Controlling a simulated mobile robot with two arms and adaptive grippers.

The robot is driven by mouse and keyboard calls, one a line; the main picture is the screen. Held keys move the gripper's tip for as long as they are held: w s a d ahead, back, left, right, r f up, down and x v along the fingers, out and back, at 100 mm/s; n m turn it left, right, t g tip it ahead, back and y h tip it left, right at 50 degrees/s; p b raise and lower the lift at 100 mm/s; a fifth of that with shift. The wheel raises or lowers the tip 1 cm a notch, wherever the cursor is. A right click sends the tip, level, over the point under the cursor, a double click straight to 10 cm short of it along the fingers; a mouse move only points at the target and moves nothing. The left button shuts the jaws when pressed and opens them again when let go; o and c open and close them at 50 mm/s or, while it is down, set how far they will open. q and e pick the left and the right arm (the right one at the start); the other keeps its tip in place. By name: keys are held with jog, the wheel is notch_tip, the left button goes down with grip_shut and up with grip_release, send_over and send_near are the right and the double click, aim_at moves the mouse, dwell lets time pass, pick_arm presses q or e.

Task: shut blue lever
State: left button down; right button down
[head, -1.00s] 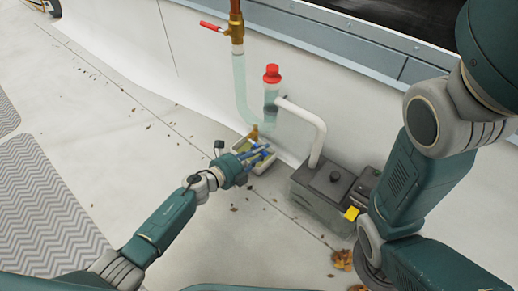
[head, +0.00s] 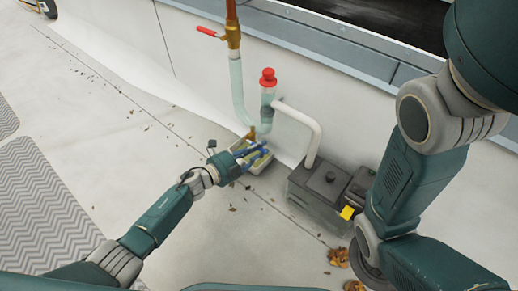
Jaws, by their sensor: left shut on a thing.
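My left gripper (head: 252,155) reaches in low from the left. It is over a small pale tray below a brass valve (head: 250,134), at the foot of a clear pipe. Blue parts show at its fingers. The gripper is shut on the blue lever, which is mostly hidden; I cannot clearly separate the lever from the fingers or read its angle. My right arm fills the right side, and its gripper is out of view.
A red-handled valve (head: 228,34) sits higher on the copper pipe. A red-capped clear tube (head: 268,88) and a white bent pipe (head: 302,122) stand beside it. A dark grey box (head: 322,190) is to the right. The floor at left is open.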

pick_arm(q)
jog(key=c, duration=1.7)
grip_release()
jog(key=shift+a, duration=0.1)
jog(key=shift+o, duration=0.2)
jog(key=shift+s, duration=0.1)
jog(key=v, duration=1.2)
